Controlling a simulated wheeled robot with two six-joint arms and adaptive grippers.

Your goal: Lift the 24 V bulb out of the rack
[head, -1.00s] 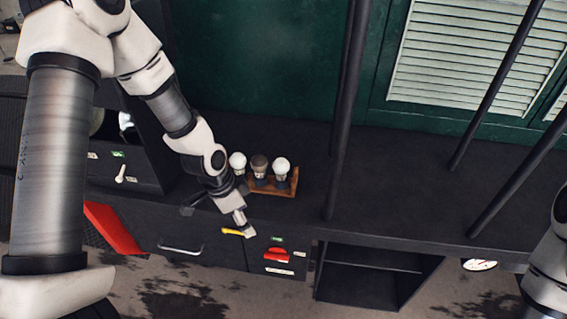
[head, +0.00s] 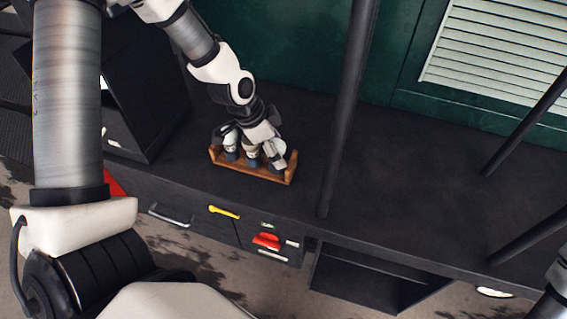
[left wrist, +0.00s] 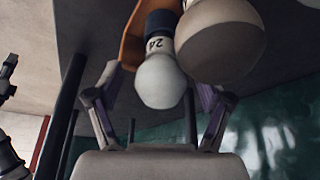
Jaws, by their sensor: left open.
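The wooden rack (head: 236,170) stands on the black bench and holds a row of bulbs. The 24 V bulb (left wrist: 160,82), with a white globe and a collar marked "24", shows in the left wrist view. My left gripper (left wrist: 158,88) is open, its fingers on either side of this bulb with visible gaps. In the head view my left gripper (head: 254,142) is over the rack and partly hides the bulbs. A second, larger-looking bulb (left wrist: 220,42) is close to the right finger. My right gripper is out of view.
A black pole (head: 345,115) rises from the bench to the right of the rack. A dark cabinet (head: 140,90) stands to the left. A yellow handle (head: 224,212) and a red handle (head: 267,241) are on the bench front.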

